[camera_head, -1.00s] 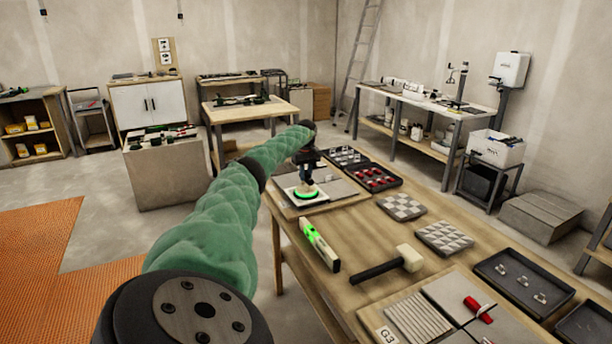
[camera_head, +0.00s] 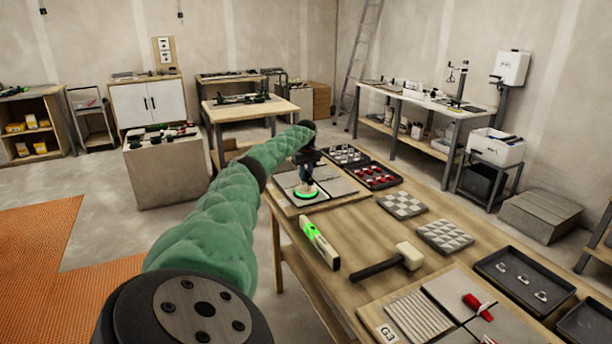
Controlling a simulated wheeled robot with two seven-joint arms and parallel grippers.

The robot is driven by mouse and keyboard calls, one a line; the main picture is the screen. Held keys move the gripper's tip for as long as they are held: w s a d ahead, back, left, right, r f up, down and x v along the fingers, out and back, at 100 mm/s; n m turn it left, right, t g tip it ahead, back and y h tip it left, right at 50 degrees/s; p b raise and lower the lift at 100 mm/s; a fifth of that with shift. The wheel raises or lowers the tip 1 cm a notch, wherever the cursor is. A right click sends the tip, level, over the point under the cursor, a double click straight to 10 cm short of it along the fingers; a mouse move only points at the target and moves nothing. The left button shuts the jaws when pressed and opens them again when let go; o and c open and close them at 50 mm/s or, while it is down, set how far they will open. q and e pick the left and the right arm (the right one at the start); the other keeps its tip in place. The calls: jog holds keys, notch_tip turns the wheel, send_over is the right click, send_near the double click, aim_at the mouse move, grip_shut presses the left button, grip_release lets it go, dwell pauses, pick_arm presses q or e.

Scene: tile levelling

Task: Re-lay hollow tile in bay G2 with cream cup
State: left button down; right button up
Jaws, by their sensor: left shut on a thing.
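My left gripper (camera_head: 307,177) is over the far tile bay on the long workbench. It is shut on a pale cup (camera_head: 307,188), whose foot has a bright green ring. The cup stands upright at the grey tile (camera_head: 294,181) in that bay; whether it touches the tile I cannot tell. The bay's board (camera_head: 281,204) has more grey tiles on it. No bay label shows there; a nearer bay is marked G3 (camera_head: 387,333). My right gripper is not in view.
A green level (camera_head: 319,242) and a mallet (camera_head: 389,262) lie on the bench (camera_head: 365,220). Two checkered tile stacks (camera_head: 402,204) lie at the middle. A black tray (camera_head: 525,283) lies at right.

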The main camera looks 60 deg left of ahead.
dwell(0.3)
pick_arm(q)
jog(key=c, duration=1.2)
grip_release()
jog(key=shift+r+b, duration=0.9)
jog(key=shift+r, duration=3)
